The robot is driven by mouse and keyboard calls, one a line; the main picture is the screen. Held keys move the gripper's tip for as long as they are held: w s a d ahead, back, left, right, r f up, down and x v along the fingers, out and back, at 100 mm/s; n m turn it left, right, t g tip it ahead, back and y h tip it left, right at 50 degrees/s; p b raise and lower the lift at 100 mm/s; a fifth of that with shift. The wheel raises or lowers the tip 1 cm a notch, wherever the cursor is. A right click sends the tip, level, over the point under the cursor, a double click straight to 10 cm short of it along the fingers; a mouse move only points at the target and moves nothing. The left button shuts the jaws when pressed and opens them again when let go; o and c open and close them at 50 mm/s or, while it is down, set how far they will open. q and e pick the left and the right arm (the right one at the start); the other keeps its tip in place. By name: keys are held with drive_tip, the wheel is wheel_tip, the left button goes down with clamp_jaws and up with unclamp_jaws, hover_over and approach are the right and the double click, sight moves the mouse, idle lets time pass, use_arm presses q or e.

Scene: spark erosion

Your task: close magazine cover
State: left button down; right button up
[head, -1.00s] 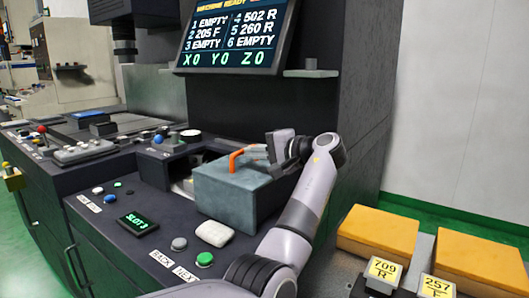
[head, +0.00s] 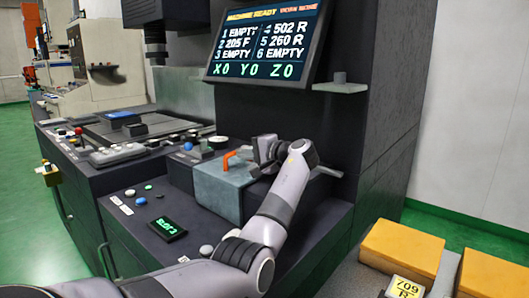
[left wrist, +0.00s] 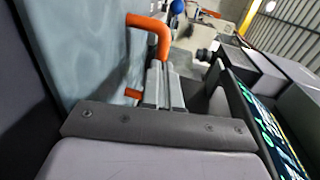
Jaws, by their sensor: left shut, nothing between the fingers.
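The magazine cover (head: 220,185) is a blue-grey box-shaped lid with an orange handle (head: 232,157) on the machine's front console. No gap shows at its left edge, next to the dark housing. In the left wrist view, the cover's face (left wrist: 85,50) fills the left side and the orange handle (left wrist: 158,32) stands out from it. My left gripper (head: 252,155) is shut and empty, just right of the handle. Its fingers (left wrist: 160,75) are close beside the handle; I cannot tell whether they touch it. My right gripper is not in view.
A screen (head: 262,42) reading "machine ready" hangs above. A small green-lit display (head: 167,229) and several buttons sit on the console front. Orange blocks (head: 402,250) and a label tag reading 709 R (head: 405,288) are at lower right.

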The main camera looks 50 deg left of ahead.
sight(234, 165)
use_arm(q)
drive_tip(key=x, duration=0.4)
drive_tip(key=shift+a+r, duration=0.1)
drive_tip(key=shift+r, duration=0.25)
drive_tip(key=shift+s+a+r, duration=0.1)
drive_tip(key=shift+a+r, duration=0.05)
drive_tip(key=shift+a, duration=0.1)
drive_tip(key=v, duration=0.7)
drive_tip(key=shift+d, duration=0.3)
